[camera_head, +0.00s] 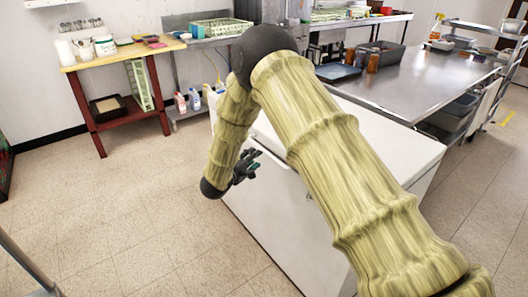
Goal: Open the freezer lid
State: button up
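The freezer is a white chest (277,222) in the middle of the view, partly hidden behind my arm. Its white lid (380,133) lies flat and looks closed. My gripper (254,166) is dark and small in the view, at the left part of the freezer's front, close to the lid's front edge. I cannot tell whether it touches the lid. I see nothing held in it, and the gap between its fingers is not clear. My arm hides much of the lid and front.
A steel counter (437,82) with bins and dishes stands behind and right of the freezer. A wooden-topped table (120,54) with red legs stands at the back left, with several bottles (194,99) near it. The tiled floor (130,205) at left is clear.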

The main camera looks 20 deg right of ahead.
aim_at(264, 149)
jog(key=p+x, duration=0.1)
jog(key=x, duration=0.7)
jog(key=shift+w+d+f, duration=0.15)
jog(key=shift+w+d, duration=0.1)
jog(key=shift+c, duration=0.2)
grip_shut()
